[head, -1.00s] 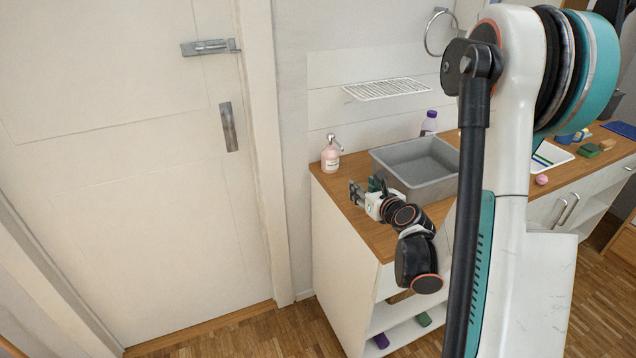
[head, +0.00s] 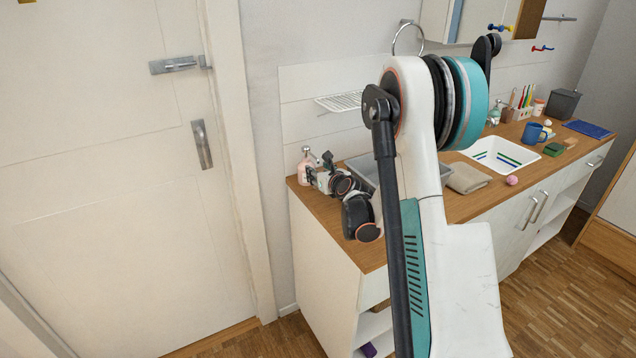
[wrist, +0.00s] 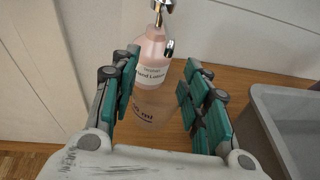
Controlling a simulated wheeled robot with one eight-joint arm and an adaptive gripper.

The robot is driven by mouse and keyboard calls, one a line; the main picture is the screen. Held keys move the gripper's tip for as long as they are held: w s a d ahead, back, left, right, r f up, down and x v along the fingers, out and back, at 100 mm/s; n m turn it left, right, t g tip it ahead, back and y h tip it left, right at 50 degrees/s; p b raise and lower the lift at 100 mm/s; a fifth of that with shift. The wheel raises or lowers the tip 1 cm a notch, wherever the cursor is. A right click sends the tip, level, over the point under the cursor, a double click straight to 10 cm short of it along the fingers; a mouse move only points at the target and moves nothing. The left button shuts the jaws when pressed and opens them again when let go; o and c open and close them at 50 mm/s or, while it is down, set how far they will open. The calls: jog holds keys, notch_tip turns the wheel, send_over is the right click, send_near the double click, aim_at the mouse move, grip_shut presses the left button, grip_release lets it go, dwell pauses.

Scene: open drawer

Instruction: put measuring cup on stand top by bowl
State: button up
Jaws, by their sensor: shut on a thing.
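My gripper (head: 322,162) is over the left end of the wooden stand top (head: 322,214), close to the pink lotion bottle. In the wrist view, my gripper (wrist: 158,100) has its teal-padded fingers on either side of a clear measuring cup (wrist: 150,118) with "ml" print. The cup's outline is faint, and I cannot tell whether its base touches the wood. The cup is hidden in the head view. A grey rectangular basin (wrist: 268,100) stands right of the gripper.
The pink lotion bottle (wrist: 152,58) stands just beyond the fingers; its pump also shows in the head view (head: 306,151). A wire rack (head: 342,102) is on the wall above. A folded cloth (head: 466,178) and a blue mug (head: 533,133) are farther right. Bare wood lies at the front left.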

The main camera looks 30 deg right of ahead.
jog(key=shift+w, duration=0.6)
notch_tip(320, 180, down, 4)
jog(key=shift+r+b, duration=0.2)
jog(key=shift+b, duration=1)
jog(key=shift+r, duration=0.1)
jog(key=o, duration=0.7)
